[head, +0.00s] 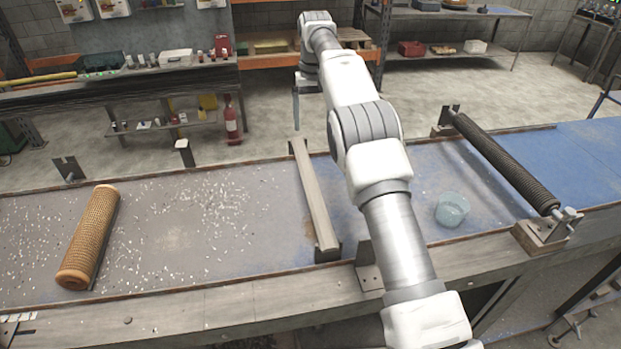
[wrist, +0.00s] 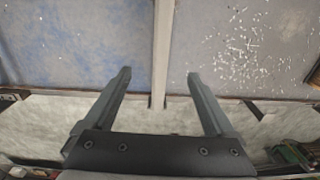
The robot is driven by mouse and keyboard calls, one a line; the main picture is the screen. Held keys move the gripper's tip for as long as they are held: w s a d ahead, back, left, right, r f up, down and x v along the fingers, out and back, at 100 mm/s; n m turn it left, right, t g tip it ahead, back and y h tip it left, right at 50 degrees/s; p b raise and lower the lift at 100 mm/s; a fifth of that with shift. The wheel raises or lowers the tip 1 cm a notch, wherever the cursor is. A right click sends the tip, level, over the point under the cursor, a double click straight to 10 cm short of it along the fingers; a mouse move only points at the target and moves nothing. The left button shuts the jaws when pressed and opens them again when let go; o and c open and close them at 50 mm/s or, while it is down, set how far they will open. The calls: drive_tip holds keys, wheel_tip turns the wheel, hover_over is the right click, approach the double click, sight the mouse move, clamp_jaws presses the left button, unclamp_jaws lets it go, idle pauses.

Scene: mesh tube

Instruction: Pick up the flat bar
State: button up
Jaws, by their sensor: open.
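The flat bar (head: 316,203) is a long, straight beige-grey strip lying across the workbench from its far edge to near its front edge. In the wrist view the bar (wrist: 162,45) runs down the middle, with its near end between my two fingers. My gripper (wrist: 159,75) is open and empty, one finger on each side of the bar in the picture and apart from it. In the head view my gripper (head: 296,103) is past the bench's far edge, fingers pointing down, partly hidden by my arm. The exact height above the bar is unclear.
An orange mesh tube (head: 89,238) lies on the bench at left among white scraps. A dark ribbed roller (head: 505,160) spans the right side on stands. A translucent bowl (head: 452,209) sits right of my arm. Small metal brackets (head: 184,153) stand along the far edge.

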wheel_tip(320, 180, down, 3)
drive_tip(key=a, duration=0.1)
drive_tip(key=b, duration=0.2)
hover_over(310, 181)
drive_tip(key=f, duration=1)
drive_tip(key=shift+s+a+f, duration=0.15)
drive_tip(key=shift+a+f, duration=0.1)
drive_tip(key=shift+f, duration=0.1)
drive_tip(key=shift+d+f+p, duration=0.15)
drive_tip(key=shift+f+p, duration=0.3)
drive_tip(key=shift+f, duration=1.1)
drive_tip(key=shift+d+f+p, duration=0.15)
drive_tip(key=shift+f+p, duration=0.25)
drive_tip(key=shift+f, duration=1.15)
clamp_jaws()
drive_tip(key=shift+r, duration=0.15)
